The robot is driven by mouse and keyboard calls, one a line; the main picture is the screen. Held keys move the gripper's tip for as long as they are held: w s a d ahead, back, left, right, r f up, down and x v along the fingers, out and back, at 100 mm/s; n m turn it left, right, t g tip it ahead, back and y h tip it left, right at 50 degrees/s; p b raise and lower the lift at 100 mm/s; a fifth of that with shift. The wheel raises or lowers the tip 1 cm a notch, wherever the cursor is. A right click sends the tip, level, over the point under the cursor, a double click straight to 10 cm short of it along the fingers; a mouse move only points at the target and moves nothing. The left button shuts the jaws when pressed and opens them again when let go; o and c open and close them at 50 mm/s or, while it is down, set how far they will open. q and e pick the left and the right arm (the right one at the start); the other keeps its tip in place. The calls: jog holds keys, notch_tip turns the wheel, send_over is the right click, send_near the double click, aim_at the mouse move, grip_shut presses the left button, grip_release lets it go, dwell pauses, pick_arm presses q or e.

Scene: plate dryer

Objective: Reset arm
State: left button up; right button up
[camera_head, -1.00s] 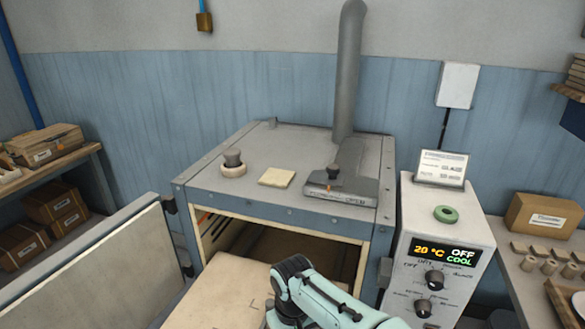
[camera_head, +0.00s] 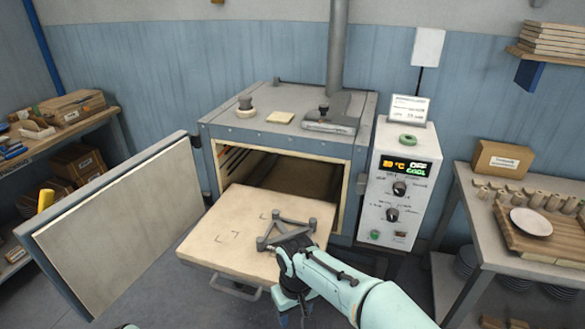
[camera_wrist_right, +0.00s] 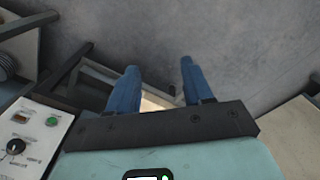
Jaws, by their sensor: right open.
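My right arm reaches in from the bottom right of the head view, its wrist bent down at the front right corner of the pulled-out shelf. The right gripper (camera_head: 284,318) points down there, mostly hidden under the wrist. In the right wrist view its two blue fingers (camera_wrist_right: 160,86) stand wide apart with nothing between them. My left gripper is not in view. The dryer (camera_head: 285,141) has its door (camera_head: 125,222) swung open to the left. The pale shelf (camera_head: 215,243) sticks out of it. A grey three-armed stand (camera_head: 285,228) shows on the shelf beside my wrist.
The control box (camera_head: 378,215) stands close right of the shelf. Further right, a side table (camera_head: 478,238) holds a wooden rack with a white plate (camera_head: 531,222). A left bench (camera_head: 72,130) carries boxes. Floor shows between door and shelf.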

jog(key=s+d+f+m+g+y, duration=0.1)
jog(key=s+d+f, duration=0.15)
jog(key=f, duration=0.85)
jog(key=s+d+f+m+g+y, duration=0.15)
jog(key=d+f, duration=0.25)
jog(key=f, duration=0.7)
jog(key=s+d+f+m, duration=0.1)
jog(key=s+f+m, duration=0.1)
jog(key=s+f, duration=0.2)
jog(key=s+d+f+m+t, duration=0.1)
jog(key=s+f, duration=0.3)
jog(key=s, duration=0.6)
jog(key=s+d+f+m, duration=0.3)
jog(key=s+f, duration=0.1)
jog(key=s, duration=0.3)
jog(key=shift+s+d+f+m+y, duration=0.2)
jog(key=shift+f+m+y, duration=0.15)
jog(key=shift+y, duration=0.1)
jog(key=shift+t, duration=0.25)
jog(key=shift+c, duration=0.8)
jog(key=shift+d, duration=0.1)
